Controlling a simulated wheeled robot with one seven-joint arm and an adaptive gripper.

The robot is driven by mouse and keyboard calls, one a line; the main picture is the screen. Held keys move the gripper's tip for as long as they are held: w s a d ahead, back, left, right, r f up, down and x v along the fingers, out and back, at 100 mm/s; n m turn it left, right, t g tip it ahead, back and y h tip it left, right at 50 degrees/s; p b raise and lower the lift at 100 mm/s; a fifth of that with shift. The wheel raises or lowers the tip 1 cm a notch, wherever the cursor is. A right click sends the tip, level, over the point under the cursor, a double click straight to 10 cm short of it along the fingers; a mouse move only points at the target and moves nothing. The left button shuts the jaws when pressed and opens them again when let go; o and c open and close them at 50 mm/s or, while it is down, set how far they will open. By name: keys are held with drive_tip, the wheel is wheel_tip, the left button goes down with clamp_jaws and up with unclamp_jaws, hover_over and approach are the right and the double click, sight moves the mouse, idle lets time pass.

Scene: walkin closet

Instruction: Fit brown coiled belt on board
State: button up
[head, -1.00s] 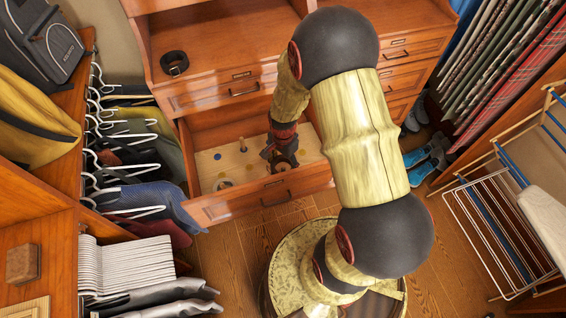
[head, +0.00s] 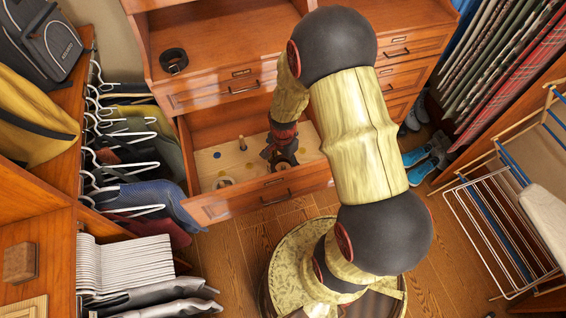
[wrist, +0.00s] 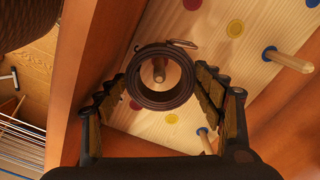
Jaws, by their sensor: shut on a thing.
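The brown coiled belt (wrist: 184,92) is between the two fingers of my gripper (wrist: 165,108), with its buckle end at the top of the coil in the wrist view. My gripper (head: 281,158) is shut on it inside the open drawer. The pale wooden board (head: 205,163) lies in that drawer, with coloured dots and upright pegs. A wooden peg (wrist: 158,72) shows through the coil's hole. I cannot tell whether the coil is around this peg or just above it. The board also fills much of the wrist view (wrist: 205,60).
Another peg (wrist: 290,60) stands right of the coil and one (wrist: 205,140) below it. A light round item (head: 223,183) sits at the board's left front. The drawer front (head: 262,199) is close to my gripper. A black coiled belt (head: 174,61) lies on the dresser shelf.

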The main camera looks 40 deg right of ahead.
drive_tip(key=shift+f+b, duration=1.65)
drive_tip(key=shift+f, duration=1.05)
drive_tip(key=o, duration=1.3)
drive_tip(key=shift+o, duration=0.2)
wheel_tip(320, 180, up, 12)
drive_tip(key=shift+r, duration=0.1)
idle(0.3)
